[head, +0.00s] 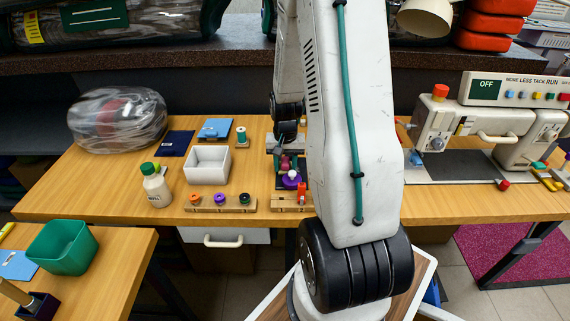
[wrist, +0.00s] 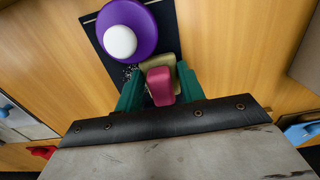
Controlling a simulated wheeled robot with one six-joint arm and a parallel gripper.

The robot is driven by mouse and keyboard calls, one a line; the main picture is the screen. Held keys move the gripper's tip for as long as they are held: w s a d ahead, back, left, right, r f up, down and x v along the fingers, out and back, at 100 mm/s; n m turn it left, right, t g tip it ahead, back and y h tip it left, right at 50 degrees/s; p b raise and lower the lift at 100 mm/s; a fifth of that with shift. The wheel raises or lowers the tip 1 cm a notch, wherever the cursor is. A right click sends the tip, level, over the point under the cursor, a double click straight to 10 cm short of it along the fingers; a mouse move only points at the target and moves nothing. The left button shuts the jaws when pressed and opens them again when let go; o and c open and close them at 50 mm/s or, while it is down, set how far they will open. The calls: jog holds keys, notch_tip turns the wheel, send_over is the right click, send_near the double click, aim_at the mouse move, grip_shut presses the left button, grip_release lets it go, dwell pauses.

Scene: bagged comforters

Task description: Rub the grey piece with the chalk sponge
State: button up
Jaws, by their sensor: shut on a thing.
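My gripper (wrist: 160,85) is shut, its two green fingers on either side of a pink-red block with a khaki part at its far end, which looks like the chalk sponge (wrist: 161,84). In the head view the pink sponge (head: 285,163) shows just left of my arm. Under and beyond it lies a dark grey strip (wrist: 165,18), probably the grey piece, with white specks beside the left finger. A purple disc with a white knob (wrist: 125,32) sits on this strip, beyond the sponge. Whether the sponge touches the strip is hidden.
A white open box (head: 208,165), a bottle (head: 156,186) and a wooden rack with coloured spools (head: 220,203) stand left of the strip. A wrapped bundle (head: 117,120) lies farther left. A sewing machine (head: 435,125) stands to the right.

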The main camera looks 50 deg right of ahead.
aim_at(302, 171)
jog(key=shift+s+d, duration=0.9)
jog(key=shift+s, duration=0.2)
jog(key=shift+s+d, duration=0.9)
jog(key=shift+s, duration=0.2)
jog(key=shift+w+a, duration=0.15)
jog(key=shift+w+a, duration=1)
jog(key=shift+w, duration=0.15)
jog(key=shift+w+a, duration=0.95)
jog(key=shift+w, duration=0.2)
jog(key=shift+r, duration=2.55)
